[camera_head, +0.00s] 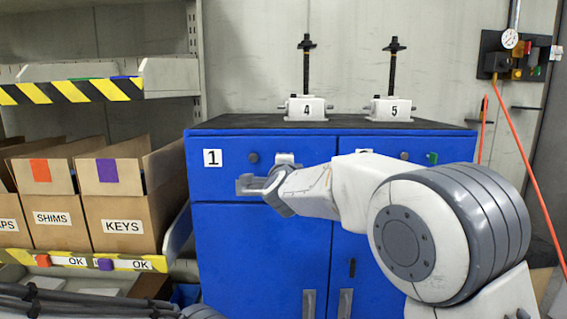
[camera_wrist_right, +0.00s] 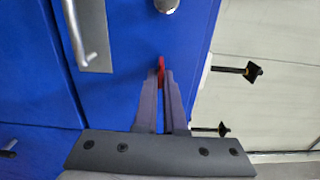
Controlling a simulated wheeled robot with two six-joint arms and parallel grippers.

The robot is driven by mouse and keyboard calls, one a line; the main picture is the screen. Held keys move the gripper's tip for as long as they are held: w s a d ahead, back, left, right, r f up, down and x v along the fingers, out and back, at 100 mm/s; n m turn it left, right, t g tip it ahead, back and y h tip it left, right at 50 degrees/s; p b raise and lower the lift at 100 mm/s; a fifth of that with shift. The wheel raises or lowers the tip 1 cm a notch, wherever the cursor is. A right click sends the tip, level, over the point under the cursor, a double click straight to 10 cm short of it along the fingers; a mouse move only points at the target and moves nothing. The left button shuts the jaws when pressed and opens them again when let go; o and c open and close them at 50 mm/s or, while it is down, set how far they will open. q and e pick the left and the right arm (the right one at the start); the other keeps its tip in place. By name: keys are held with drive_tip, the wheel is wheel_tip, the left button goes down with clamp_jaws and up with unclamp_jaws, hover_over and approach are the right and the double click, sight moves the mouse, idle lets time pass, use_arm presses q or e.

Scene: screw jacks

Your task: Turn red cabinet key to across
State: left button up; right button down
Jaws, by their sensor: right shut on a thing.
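The red key (camera_wrist_right: 160,68) is a small red piece at the blue cabinet (camera_head: 232,228) front. In the right wrist view it sits between the fingertips of my right gripper (camera_wrist_right: 161,78), which is shut on it. In the head view my right gripper (camera_head: 250,184) is at the cabinet's upper left front, beside the label "1" (camera_head: 212,158). The key is hidden there, and I cannot tell its turn angle clearly. My left gripper is not in view.
Two screw jacks, "4" (camera_head: 306,108) and "5" (camera_head: 391,108), stand on the cabinet's dark top (camera_head: 345,127). A green piece (camera_head: 432,157) is on the cabinet's right front. A shelf with cardboard boxes, including "KEYS" (camera_head: 123,226), stands at the left.

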drive_tip(key=c, duration=1)
unclamp_jaws()
drive_tip(key=s, duration=1)
drive_tip(key=shift+s+p, duration=0.25)
drive_tip(key=shift+p, duration=0.05)
